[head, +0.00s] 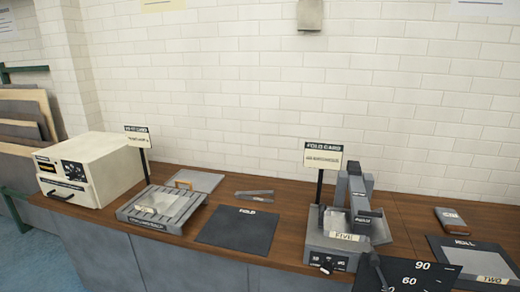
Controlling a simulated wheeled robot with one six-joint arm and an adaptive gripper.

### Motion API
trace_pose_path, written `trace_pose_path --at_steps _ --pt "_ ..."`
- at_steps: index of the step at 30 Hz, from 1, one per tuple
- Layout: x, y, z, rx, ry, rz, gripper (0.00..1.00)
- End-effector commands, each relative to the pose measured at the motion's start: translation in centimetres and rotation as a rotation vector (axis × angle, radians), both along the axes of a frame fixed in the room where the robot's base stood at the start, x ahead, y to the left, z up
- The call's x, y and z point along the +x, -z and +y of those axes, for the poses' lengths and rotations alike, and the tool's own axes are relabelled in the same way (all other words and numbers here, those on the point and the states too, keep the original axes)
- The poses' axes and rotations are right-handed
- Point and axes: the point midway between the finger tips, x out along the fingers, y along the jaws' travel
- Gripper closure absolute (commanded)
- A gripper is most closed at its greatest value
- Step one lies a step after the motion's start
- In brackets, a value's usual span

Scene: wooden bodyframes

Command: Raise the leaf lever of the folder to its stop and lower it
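The folder (318,240) is a grey machine on the right part of the wooden counter, with a "FIVE" label on its front and a small dark control panel below. A grey upright with a dark arm-like part rises at its back. A dark lever with a rounded end (375,262) stands at its front right, beside a black angle plate (425,279) marked 60 and 90. I take this to be the leaf lever; its lower end is near the picture's bottom edge. My gripper is not in view.
A "FOLD CARD" sign (323,155) stands behind the folder. A dark "FOLD" mat (238,229) and a slotted grey tray (160,208) lie to the left. A cream box unit (90,165) is at the far left. A dark tray with a "TWO" piece (482,262) is at the right.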

Motion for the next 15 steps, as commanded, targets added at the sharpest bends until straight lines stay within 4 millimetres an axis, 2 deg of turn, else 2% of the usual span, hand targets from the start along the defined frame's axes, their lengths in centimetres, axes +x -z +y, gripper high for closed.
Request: trace_pose_path --at_steps 4,15 --pt "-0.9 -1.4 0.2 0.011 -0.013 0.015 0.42" --pt "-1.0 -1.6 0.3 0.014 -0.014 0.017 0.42"
